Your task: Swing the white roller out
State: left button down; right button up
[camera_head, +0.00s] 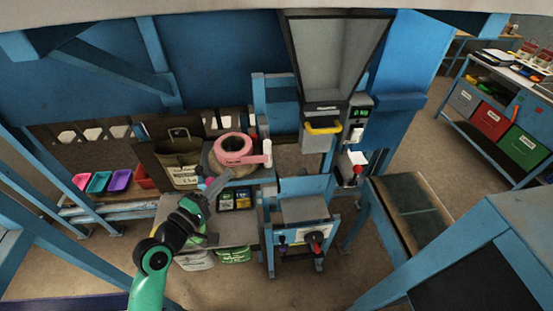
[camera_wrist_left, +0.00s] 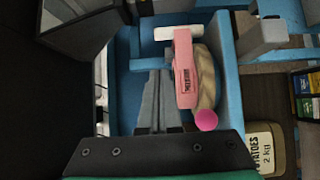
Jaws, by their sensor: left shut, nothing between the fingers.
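The white roller (camera_head: 267,153) stands at the end of the pink arm of a pink ring-shaped device (camera_head: 232,148) on the bench. In the left wrist view the white roller (camera_wrist_left: 178,33) lies across the far end of the pink arm (camera_wrist_left: 183,68), which carries a dark label. A tan round piece (camera_wrist_left: 205,78) and a pink knob (camera_wrist_left: 206,120) sit beside that arm. My left gripper (camera_head: 214,183) is shut and empty, to the left of and nearer than the device. In the wrist view its closed fingers (camera_wrist_left: 159,82) point toward the roller, left of the pink arm. My right gripper is out of view.
An olive sack (camera_head: 180,160) stands left of the device. A potatoes sack (camera_wrist_left: 262,148) shows at lower right in the wrist view. A hopper with a yellow handle (camera_head: 323,127) stands to the right. Colored trays (camera_head: 98,182) sit at far left.

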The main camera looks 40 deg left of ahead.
pick_arm(q)
jog(key=a, duration=0.1)
send_near(266, 146)
jog(key=shift+y, duration=0.4)
jog(key=w+a, duration=0.2)
jog(key=a, duration=0.1)
jog(key=w+a, duration=0.1)
jog(key=a, duration=0.1)
jog(key=shift+w+f, duration=0.2)
jog(key=shift+f, duration=0.15)
jog(key=w+d, duration=0.1)
jog(key=w+d+p, duration=0.1)
jog(key=w, duration=0.1)
jog(key=shift+w+d, duration=0.1)
jog(key=shift+d, duration=0.15)
